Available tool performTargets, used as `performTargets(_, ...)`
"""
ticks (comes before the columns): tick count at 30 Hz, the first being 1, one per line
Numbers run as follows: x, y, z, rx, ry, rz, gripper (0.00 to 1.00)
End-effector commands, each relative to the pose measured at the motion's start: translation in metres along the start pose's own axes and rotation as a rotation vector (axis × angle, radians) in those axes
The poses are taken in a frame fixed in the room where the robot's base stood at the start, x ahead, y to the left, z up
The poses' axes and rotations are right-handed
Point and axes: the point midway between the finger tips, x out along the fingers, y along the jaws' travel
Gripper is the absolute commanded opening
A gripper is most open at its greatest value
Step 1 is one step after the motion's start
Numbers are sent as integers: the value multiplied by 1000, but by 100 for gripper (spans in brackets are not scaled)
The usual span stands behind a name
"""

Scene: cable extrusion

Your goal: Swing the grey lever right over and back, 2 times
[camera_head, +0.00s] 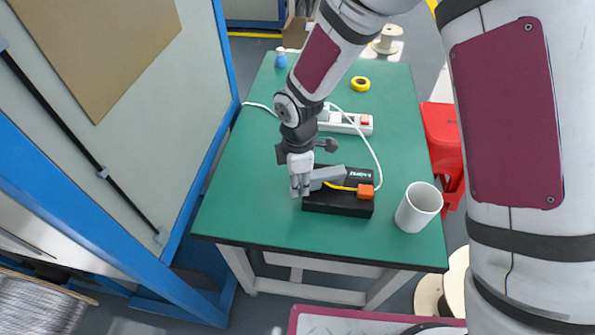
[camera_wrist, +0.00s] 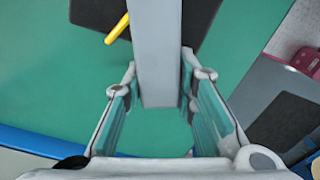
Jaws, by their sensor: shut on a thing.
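The grey lever (camera_head: 326,175) is a flat bar on a black box (camera_head: 338,204) near the front of the green table. My gripper (camera_head: 299,187) is at the lever's left end, just left of the box. In the wrist view the lever (camera_wrist: 158,50) runs between the two fingers of my gripper (camera_wrist: 160,85), which are shut on it. A yellow cable (camera_head: 342,187) shows beside the lever and leads to an orange block (camera_head: 366,191) on the box's right side. The lever's pivot is not clearly visible.
A white mug (camera_head: 418,208) stands right of the box. A power strip (camera_head: 346,123) with a white cord lies behind. A yellow tape roll (camera_head: 360,83) and a blue bottle (camera_head: 281,59) are farther back. The green table (camera_head: 235,205) is clear at front left.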

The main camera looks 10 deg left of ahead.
Motion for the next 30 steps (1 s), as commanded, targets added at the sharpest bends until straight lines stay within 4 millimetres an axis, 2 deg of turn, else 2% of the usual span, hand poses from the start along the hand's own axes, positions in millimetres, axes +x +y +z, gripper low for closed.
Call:
performTargets(3, 0, -14, 1, -99, 1, -8, 0)
performTargets(12, 1, -34, 7, -313, 0, -8, 0)
performTargets(21, 1, -44, 12, -422, 0, -8, 0)
performTargets(30, 1, -46, 14, -444, -1, -9, 0)
